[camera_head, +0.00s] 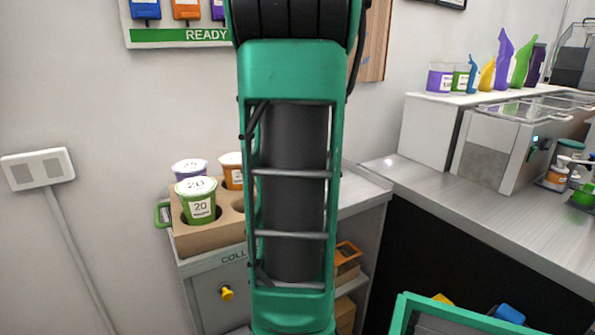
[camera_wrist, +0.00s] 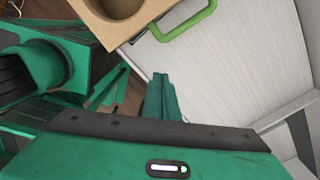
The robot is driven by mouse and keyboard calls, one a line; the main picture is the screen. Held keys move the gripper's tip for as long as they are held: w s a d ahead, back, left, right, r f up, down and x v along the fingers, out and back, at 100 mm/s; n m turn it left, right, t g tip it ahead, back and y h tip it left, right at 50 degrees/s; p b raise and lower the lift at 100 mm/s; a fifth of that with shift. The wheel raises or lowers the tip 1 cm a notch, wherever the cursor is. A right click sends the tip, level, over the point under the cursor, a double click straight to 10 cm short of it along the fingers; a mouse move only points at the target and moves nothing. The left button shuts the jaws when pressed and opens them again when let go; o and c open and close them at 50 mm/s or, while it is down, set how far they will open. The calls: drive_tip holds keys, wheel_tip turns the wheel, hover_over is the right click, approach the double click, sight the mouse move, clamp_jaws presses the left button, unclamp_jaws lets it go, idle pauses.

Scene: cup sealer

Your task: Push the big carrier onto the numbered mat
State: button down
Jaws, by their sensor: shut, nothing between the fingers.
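The big carrier (camera_head: 205,238) is a tan box with a green handle at its left end. It stands on the cabinet top in the head view, partly hidden by my arm. It holds several lidded cups, among them a green one marked 20 (camera_head: 199,203). In the wrist view a corner of the carrier (camera_wrist: 112,28) and a green handle (camera_wrist: 190,28) show at the top. My gripper (camera_wrist: 160,82) is shut and empty, over the pale ribbed top, apart from the handle in the picture. I cannot make out a numbered mat in either view.
The cabinet (camera_head: 212,285) has a front label starting "COLL" and a yellow knob. Its top right of my arm looks bare. A counter (camera_head: 480,205) with a metal machine (camera_head: 500,150) stands at right. A green-rimmed bin (camera_head: 400,318) is at lower right.

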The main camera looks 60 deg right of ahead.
wheel_tip(320, 180, down, 5)
drive_tip(key=shift+s+f, duration=0.1)
drive_tip(key=shift+w+a, duration=0.15)
drive_tip(key=shift+w, duration=1.05)
drive_tip(key=shift+w+a, duration=0.2)
drive_tip(key=shift+w, duration=0.6)
drive_tip(key=shift+w+d, duration=0.1)
